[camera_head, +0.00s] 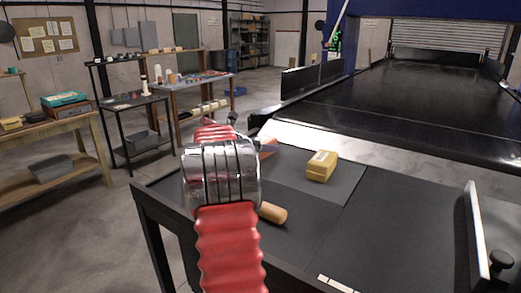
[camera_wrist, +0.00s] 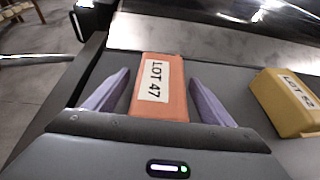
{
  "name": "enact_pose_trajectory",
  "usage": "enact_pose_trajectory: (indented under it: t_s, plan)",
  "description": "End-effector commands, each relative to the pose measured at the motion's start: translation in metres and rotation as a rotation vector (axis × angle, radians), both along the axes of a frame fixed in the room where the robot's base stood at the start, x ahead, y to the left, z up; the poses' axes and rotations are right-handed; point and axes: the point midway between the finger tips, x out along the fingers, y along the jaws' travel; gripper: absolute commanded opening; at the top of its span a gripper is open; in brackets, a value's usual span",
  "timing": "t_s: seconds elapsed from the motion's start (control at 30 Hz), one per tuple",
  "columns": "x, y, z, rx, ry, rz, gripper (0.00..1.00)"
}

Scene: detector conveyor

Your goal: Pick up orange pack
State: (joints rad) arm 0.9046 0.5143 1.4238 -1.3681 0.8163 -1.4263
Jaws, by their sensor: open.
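The orange pack (camera_wrist: 158,86) shows in the wrist view with a white "LOT 47" label. It lies on the dark table between the two purple fingers of my gripper (camera_wrist: 156,92). The fingers are open, one on each side of the pack, with a gap to each side; its near end is hidden behind the gripper body. In the head view only a small part of the orange pack (camera_head: 268,148) shows beyond my red and chrome arm, which hides the rest. My gripper is mostly hidden there too.
A tan cylinder (camera_head: 272,213) lies near my arm. A black conveyor (camera_head: 400,95) runs behind the table (camera_head: 310,235). The table's front right is mostly clear.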

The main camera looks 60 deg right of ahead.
Motion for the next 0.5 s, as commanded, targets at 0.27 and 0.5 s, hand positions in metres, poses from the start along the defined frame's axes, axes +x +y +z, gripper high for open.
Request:
enact_pose_trajectory:
  t_s: [0.27,0.5]
  plan:
    - [0.0002,-0.0004,0.0000,0.000,0.000,0.001,0.77]
    - [0.0006,-0.0001,0.0000,0.000,0.000,0.001,0.77]
